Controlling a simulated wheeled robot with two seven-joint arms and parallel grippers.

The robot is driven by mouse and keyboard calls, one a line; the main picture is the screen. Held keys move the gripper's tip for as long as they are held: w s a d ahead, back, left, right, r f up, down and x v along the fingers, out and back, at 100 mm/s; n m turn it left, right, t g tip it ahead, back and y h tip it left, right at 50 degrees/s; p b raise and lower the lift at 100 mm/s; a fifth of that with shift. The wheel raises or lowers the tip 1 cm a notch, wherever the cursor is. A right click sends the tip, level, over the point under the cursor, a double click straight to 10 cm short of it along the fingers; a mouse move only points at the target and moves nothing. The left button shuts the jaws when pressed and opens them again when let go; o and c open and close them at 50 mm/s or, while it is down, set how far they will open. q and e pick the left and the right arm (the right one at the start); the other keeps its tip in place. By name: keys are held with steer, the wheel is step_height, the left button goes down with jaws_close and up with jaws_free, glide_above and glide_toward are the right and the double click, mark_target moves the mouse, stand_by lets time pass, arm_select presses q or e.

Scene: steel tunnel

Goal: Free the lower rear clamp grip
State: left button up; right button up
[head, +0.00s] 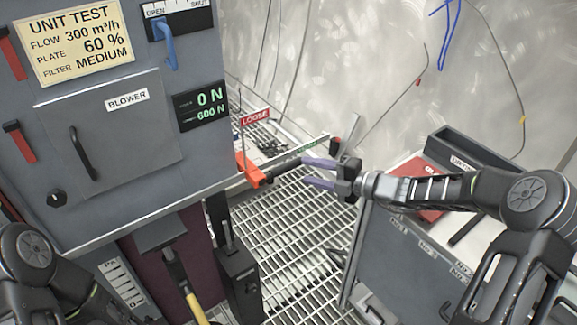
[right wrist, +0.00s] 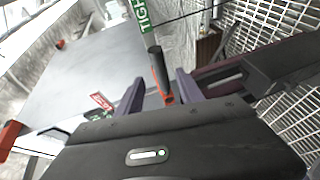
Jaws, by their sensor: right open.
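The clamp grip (head: 284,168) is a black bar on an orange-red base (head: 254,173) at the lower right corner of the grey unit. It points right, toward a green tag (head: 307,146) and away from the red LOOSE tag (head: 255,118). My right gripper (head: 305,172) is open, its purple fingers by the grip's free end. In the right wrist view the grip (right wrist: 158,66) shows between the open fingers (right wrist: 158,90), with the TIGHT tag (right wrist: 139,14) above. I cannot tell whether they touch. My left gripper is not in view; only its arm shows at lower left.
The unit's display (head: 200,107) reads 0 N over 600 N. Two red clamps (head: 12,52) (head: 19,141) sit on its left. A grey cart (head: 400,250) stands below my right arm. Grating floor (head: 290,230) lies between. A yellow-handled tool (head: 190,293) is below the unit.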

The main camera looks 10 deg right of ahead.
mark_target(293, 167)
steer(key=b+x, duration=0.1)
steer(key=x, duration=0.6)
steer(key=shift+w+a+f, duration=0.1)
steer(key=shift+w+a, duration=0.05)
steer(key=shift+w, duration=0.05)
steer(key=shift+c, duration=0.2)
jaws_close()
stand_by(1.0)
